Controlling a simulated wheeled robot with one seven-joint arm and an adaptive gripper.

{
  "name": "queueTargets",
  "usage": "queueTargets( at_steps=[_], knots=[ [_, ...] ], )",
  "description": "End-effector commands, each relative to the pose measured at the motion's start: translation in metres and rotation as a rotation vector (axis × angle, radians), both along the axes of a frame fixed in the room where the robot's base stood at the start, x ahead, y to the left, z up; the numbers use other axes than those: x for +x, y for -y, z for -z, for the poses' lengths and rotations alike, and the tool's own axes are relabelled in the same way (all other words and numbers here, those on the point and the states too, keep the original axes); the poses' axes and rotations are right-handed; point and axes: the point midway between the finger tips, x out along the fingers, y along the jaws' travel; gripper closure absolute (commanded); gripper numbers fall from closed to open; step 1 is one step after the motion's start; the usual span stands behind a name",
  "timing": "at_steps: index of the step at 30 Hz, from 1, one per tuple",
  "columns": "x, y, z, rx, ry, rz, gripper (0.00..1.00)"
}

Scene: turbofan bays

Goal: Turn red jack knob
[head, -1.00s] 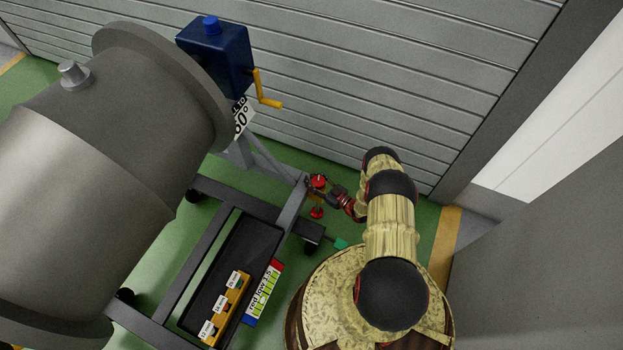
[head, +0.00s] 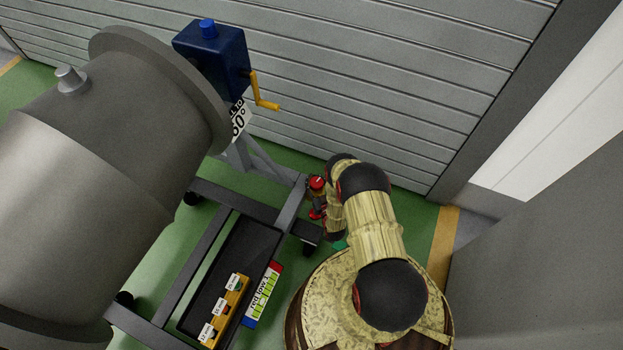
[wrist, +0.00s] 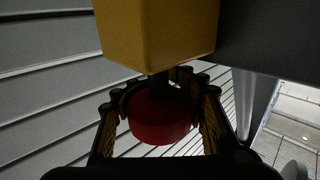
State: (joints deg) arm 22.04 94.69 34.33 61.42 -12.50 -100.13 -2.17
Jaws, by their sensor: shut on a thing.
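In the wrist view the red jack knob (wrist: 160,122) is a round red cylinder on a short dark stem, next to the yellow jack block (wrist: 155,30). My gripper (wrist: 161,100) has one finger on each side of the knob and is shut on it. In the head view a red round part (head: 316,183) shows at the corner of the engine stand, by my arm's end. My arm hides much of the jack and gripper there, so the contact is clear only in the wrist view.
The grey engine (head: 100,150) fills the left on its dark stand (head: 205,260). A blue box (head: 213,55) with a yellow crank (head: 262,92) sits above. A black tray (head: 245,255) holds an orange block (head: 228,312). A slatted door (head: 370,90) closes the back.

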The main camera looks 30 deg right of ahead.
Motion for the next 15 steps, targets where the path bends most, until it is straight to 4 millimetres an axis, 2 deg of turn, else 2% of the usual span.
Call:
queueTargets(
  at_steps=[15],
  knots=[
    [-0.005,0.013,0.000,0.001,0.002,0.434,0.90]
  ],
)
